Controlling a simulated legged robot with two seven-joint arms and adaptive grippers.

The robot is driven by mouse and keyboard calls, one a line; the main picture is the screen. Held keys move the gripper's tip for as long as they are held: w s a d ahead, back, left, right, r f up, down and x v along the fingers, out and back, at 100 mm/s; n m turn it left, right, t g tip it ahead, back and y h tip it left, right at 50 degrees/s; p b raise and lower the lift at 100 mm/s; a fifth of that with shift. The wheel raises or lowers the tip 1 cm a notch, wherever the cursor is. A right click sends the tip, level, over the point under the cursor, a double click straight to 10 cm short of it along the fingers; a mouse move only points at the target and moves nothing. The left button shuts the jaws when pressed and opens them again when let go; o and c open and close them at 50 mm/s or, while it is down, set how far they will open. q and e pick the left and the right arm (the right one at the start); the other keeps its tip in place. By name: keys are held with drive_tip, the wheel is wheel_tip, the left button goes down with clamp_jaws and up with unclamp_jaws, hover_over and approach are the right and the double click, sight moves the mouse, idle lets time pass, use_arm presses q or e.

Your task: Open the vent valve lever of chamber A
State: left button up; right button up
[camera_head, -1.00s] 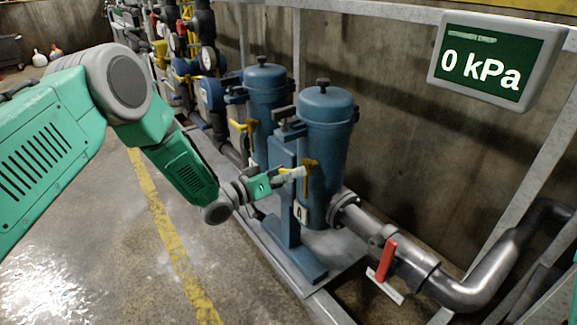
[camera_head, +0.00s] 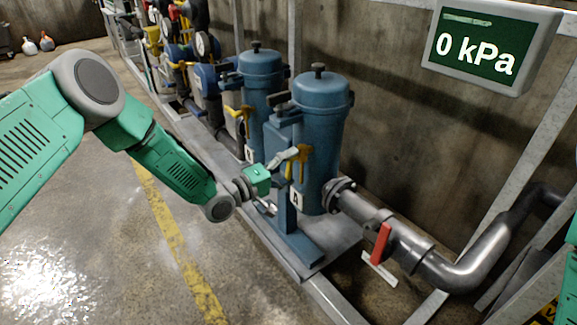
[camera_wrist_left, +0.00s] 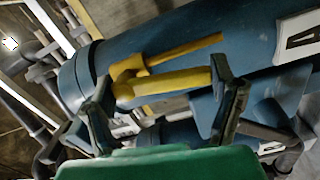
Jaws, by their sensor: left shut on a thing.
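My right gripper is not in view.
A second blue canister (camera_head: 262,75) with its own yellow lever (camera_head: 238,118) stands behind. A red-handled valve (camera_head: 381,243) is on the pipe to the right. The display (camera_head: 490,45) reads 0 kPa. Floor (camera_head: 110,240) at left is clear.

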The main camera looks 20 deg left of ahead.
use_arm(q)
drive_tip(key=shift+s+f+n, duration=0.2)
drive_tip(key=shift+n, duration=0.8)
drive_tip(key=o, duration=1.7)
drive_tip(key=shift+f, duration=0.1)
drive_tip(key=v, duration=1.2)
drive_tip(key=shift+w, duration=0.1)
